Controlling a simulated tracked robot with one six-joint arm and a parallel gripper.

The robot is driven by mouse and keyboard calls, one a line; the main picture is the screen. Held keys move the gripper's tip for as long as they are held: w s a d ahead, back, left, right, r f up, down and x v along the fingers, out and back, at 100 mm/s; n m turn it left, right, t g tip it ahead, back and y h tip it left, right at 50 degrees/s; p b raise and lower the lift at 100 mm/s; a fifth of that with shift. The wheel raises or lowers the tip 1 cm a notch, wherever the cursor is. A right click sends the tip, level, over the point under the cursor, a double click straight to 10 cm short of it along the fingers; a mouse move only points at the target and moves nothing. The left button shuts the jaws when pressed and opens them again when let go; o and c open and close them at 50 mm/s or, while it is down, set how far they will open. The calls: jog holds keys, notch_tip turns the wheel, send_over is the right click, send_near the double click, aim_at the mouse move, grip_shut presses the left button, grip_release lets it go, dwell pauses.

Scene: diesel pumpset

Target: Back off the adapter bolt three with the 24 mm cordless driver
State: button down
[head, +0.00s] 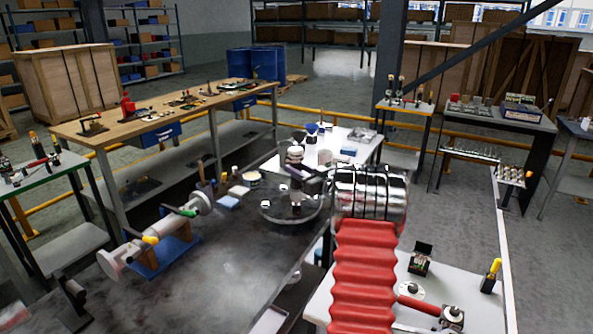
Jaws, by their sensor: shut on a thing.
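My red ribbed arm with its banded chrome section rises in the right half of the head view and covers the place behind it. A dark narrow piece (316,173), perhaps part of my gripper, shows left of the chrome; its jaws cannot be made out. It reaches toward a narrow upright silver-and-brown piece (296,156) over a round metal flange (290,214) on the dark bench. Whether they touch is unclear. A few bright spots on the flange may be bolt heads; I cannot tell which is adapter bolt three. I cannot identify the cordless driver with certainty.
A grey cylindrical assembly (158,235) with a green lever lies on a blue stand at the left of the dark bench (200,288). A pale side table (460,315) at right front holds small tools. A wooden workbench (170,101) stands behind. The dark bench's front is clear.

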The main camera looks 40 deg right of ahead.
aim_at(301, 156)
jog(key=shift+r, duration=2.7)
jog(key=shift+f, duration=0.1)
